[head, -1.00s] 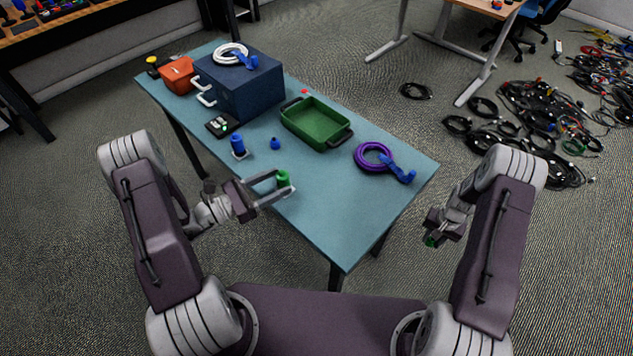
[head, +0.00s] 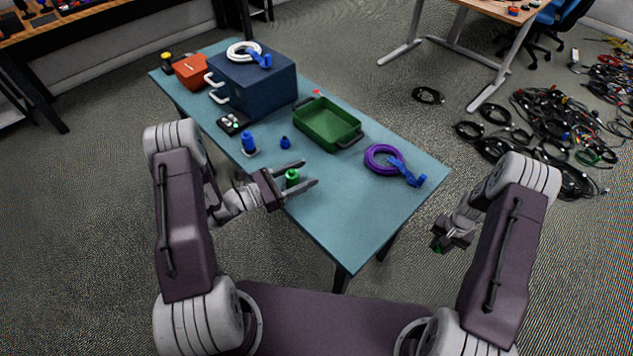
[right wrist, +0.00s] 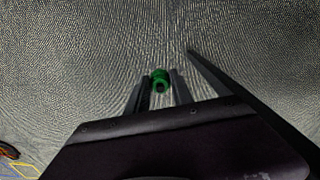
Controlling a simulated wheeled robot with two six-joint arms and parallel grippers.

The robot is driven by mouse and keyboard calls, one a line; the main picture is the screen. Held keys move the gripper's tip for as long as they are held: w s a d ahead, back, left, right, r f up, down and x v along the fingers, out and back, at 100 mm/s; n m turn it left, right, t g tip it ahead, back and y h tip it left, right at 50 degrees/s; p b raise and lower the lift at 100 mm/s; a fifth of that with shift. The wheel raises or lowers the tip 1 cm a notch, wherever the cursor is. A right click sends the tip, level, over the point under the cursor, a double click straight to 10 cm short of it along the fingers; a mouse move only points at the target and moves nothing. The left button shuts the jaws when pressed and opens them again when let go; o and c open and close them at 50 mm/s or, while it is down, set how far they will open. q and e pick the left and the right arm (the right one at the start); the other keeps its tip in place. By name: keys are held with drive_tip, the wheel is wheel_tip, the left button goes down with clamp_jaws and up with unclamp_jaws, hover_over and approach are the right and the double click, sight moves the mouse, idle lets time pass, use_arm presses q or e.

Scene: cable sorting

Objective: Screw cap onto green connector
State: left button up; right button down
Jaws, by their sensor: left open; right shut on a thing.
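The green connector (head: 292,176) stands upright near the table's front edge. Its lower part is partly hidden by a finger. My left gripper (head: 309,173) is open, with one finger on each side of the connector; I cannot tell whether either touches it. My right gripper (head: 438,243) is out over the floor, right of the table. It is shut on a small green cap (head: 437,249). In the right wrist view the cap (right wrist: 160,78) sits between the fingertips, with a dark round opening showing.
On the teal table (head: 350,215) stand a blue connector (head: 249,142), a small blue cap (head: 285,142), a green tray (head: 325,128), a purple cable coil (head: 380,158), a blue box (head: 255,88) and an orange box (head: 190,71). The table's near right part is clear.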

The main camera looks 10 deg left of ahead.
use_arm(q)
clamp_jaws()
